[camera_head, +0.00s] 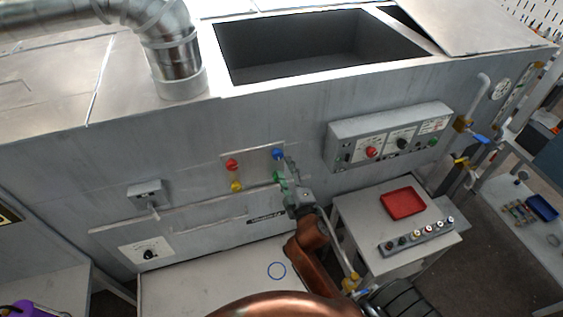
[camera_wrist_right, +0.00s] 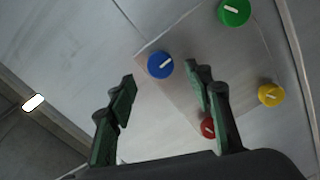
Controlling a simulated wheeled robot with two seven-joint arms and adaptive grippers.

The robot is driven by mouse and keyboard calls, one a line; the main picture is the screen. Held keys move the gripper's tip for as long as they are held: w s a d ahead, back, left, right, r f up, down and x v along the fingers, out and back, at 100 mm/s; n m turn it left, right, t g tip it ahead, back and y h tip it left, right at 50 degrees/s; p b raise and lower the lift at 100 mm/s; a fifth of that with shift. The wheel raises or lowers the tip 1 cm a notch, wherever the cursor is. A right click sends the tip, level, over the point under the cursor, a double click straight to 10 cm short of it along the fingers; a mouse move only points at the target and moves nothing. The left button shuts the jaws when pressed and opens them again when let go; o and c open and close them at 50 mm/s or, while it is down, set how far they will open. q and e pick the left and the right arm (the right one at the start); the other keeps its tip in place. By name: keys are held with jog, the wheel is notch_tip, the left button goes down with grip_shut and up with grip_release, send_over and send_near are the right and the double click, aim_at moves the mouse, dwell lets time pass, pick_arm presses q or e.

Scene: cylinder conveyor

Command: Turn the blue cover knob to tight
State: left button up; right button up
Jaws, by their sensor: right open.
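The blue cover knob (camera_head: 278,153) sits at the upper right of a small plate on the machine's front wall. It also shows in the right wrist view (camera_wrist_right: 160,65), round with a white pointer mark, just beyond and between the fingertips. My right gripper (camera_head: 283,169) is in front of the plate, with its fingers close to the blue knob and partly over the green knob. In the wrist view the right gripper (camera_wrist_right: 163,80) is open, with nothing between its green-padded fingers. It seems apart from the knob. My left gripper is not in view.
Red (camera_head: 232,165), yellow (camera_head: 236,186) and green (camera_head: 277,176) knobs share the plate, close to my right fingers. A control box (camera_head: 350,133) juts from the wall to the right. A side table (camera_head: 345,205) holds a red tray (camera_head: 403,203) and a knob strip.

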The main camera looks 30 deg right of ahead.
jog(key=v, duration=0.6)
jog(key=shift+s, duration=0.3)
